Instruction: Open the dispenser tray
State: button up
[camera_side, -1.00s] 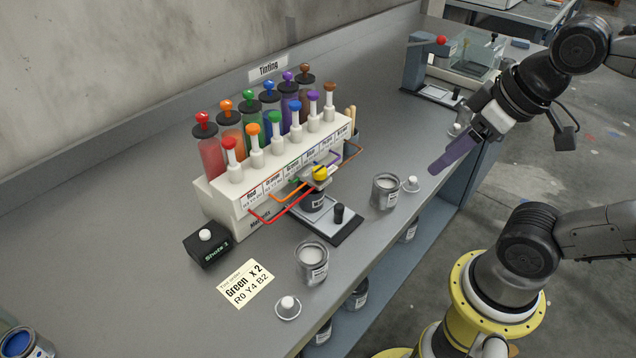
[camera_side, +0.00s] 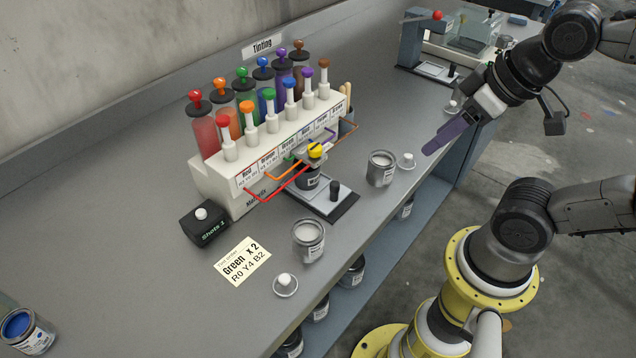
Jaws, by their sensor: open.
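The dispenser (camera_side: 228,190) is a cream block with several coloured plungers and labelled channels. My gripper (camera_side: 432,148), with purple fingers, is open and empty, right of the tray and above the bench edge. The gap between its fingers is hard to see.
Open cans of white paint stand right of the tray (camera_side: 380,170) and in front of it (camera_side: 308,240), with loose lids (camera_side: 406,161) (camera_side: 285,284) nearby. A black counter box (camera_side: 205,225) and an order card (camera_side: 242,261) lie left. A balance (camera_side: 470,45) stands at the back right.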

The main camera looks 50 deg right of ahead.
jog(key=w+r, duration=0.3)
jog(key=w, duration=0.1)
jog(key=n+g, duration=0.3)
jog(key=g, duration=0.3)
send_over(335, 183)
notch_tip(335, 183, down, 8)
notch_tip(335, 183, down, 14)
jog(key=shift+r, duration=0.25)
grip_shut()
jog(key=shift+r, duration=0.1)
dwell(0.6)
